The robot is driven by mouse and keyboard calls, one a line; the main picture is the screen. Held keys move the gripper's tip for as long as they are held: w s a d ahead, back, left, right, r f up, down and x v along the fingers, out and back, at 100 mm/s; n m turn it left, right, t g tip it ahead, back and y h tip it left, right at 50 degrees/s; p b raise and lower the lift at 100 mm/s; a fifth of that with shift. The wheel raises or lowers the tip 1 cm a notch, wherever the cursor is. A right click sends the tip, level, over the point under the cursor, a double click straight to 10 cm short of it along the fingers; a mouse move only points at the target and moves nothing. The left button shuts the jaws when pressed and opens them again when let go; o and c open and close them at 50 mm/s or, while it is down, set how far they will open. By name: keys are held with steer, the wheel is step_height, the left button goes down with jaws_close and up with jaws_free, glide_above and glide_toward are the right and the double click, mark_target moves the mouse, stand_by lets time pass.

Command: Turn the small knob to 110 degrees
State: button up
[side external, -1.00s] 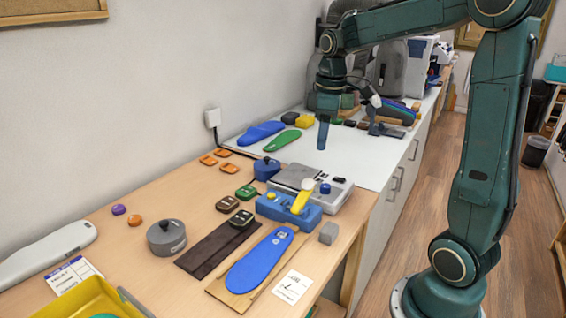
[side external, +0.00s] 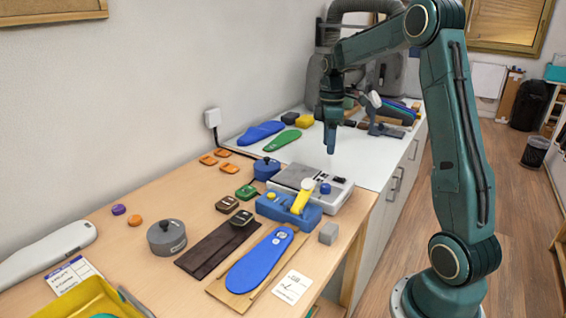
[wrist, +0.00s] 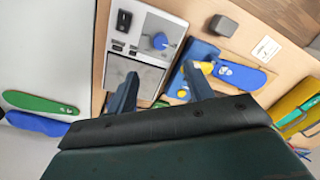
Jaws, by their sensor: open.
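A grey box-shaped device (side external: 343,189) stands on the wooden bench and carries a small round blue knob (side external: 325,188) on its panel. In the wrist view the knob (wrist: 160,41) sits beyond my fingertips, between them and slightly up the picture. Its angle cannot be read at this size. My gripper (side external: 331,150) points down above and behind the device, apart from it. In the wrist view my gripper (wrist: 160,72) is open, with two spread fingers and nothing between them.
A blue device with a yellow lever (side external: 302,197) stands directly in front of the grey one. A small grey block (side external: 328,233), a blue insole (side external: 259,261) and a round grey pot (side external: 167,237) are nearby. Green (side external: 283,140) and blue insoles lie on the white counter (side external: 355,155).

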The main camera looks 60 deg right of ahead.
mark_target(326, 185)
steer(key=f, duration=1.3)
steer(key=shift+s+a+f, duration=0.2)
steer(key=shift+a, duration=0.1)
steer(key=c, duration=1)
